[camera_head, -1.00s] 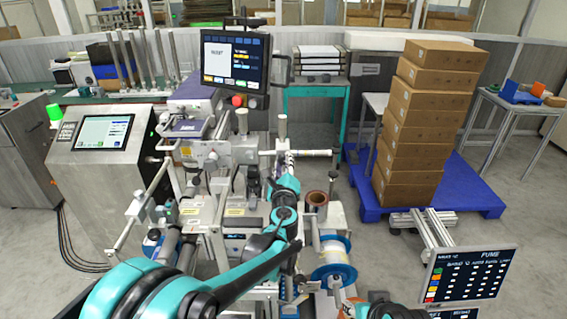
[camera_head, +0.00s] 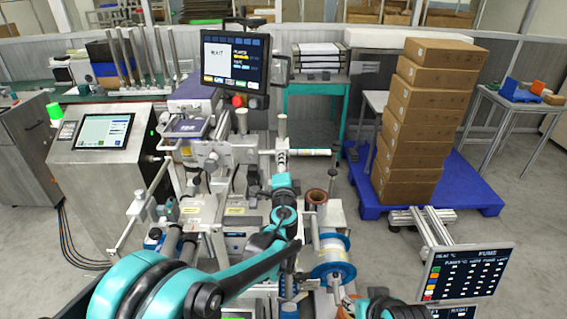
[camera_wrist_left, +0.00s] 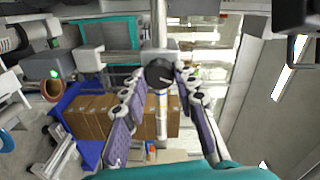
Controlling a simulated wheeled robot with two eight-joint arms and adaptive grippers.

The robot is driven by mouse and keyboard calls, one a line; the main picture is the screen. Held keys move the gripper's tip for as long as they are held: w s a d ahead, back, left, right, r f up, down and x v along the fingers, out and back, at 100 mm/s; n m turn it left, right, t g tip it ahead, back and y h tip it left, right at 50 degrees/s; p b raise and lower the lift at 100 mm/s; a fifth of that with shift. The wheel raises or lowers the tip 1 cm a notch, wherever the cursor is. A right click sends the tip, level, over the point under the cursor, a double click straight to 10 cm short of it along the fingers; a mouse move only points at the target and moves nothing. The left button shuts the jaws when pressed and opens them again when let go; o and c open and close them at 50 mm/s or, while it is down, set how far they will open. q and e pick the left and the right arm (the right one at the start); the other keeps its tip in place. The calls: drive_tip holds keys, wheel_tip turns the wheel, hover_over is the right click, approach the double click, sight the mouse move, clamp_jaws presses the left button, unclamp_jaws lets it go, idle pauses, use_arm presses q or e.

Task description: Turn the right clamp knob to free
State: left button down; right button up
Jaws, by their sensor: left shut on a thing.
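The right clamp knob is a round black knob (camera_wrist_left: 159,73) at the centre of the left wrist view. It sits on a pale metal rod assembly. My left gripper (camera_wrist_left: 161,78) has its two fingers closed against the knob from both sides. In the head view my left gripper (camera_head: 282,160) is by the horizontal metal bar (camera_head: 310,152), right of the machine's middle. There the knob is hidden or too small to make out. The knob's turn angle cannot be read. My right gripper is out of view; only a piece of my right arm shows at the bottom edge.
A monitor (camera_head: 233,62) stands above the machine. A copper-coloured reel core (camera_head: 316,197) and a blue-flanged spool (camera_head: 331,262) sit right of my left arm. Stacked cartons (camera_head: 425,130) stand on a blue pallet (camera_head: 475,190). The floor between pallet and machine is partly clear.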

use_arm(q)
drive_tip(key=shift+n, duration=2.2)
drive_tip(key=c, duration=1.2)
unclamp_jaws()
drive_tip(key=s, duration=1.2)
